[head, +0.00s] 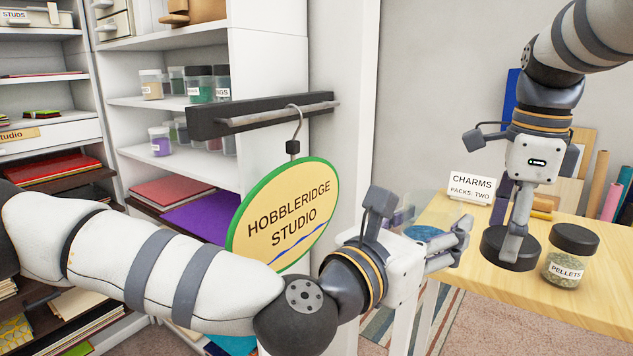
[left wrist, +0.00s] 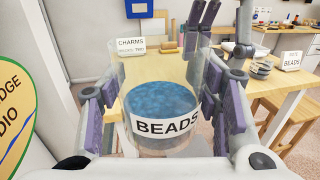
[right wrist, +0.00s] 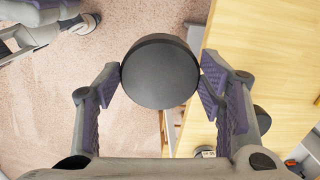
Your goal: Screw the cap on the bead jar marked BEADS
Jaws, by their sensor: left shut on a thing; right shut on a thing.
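The bead jar (left wrist: 165,128) is clear, filled with blue beads and labelled BEADS in the left wrist view. Its mouth is uncapped. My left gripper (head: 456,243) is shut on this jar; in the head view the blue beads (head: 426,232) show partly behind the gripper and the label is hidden. My right gripper (right wrist: 162,78) is shut on a round black cap (right wrist: 160,70), one finger on each side. In the head view the cap (head: 497,250) is to the right of the bead jar, apart from it, over the table's near edge.
A CHARMS sign (head: 472,189) stands further back. A round HOBBLERIDGE STUDIO sign (head: 285,215) hangs from a bracket behind my left arm. Shelves fill the left.

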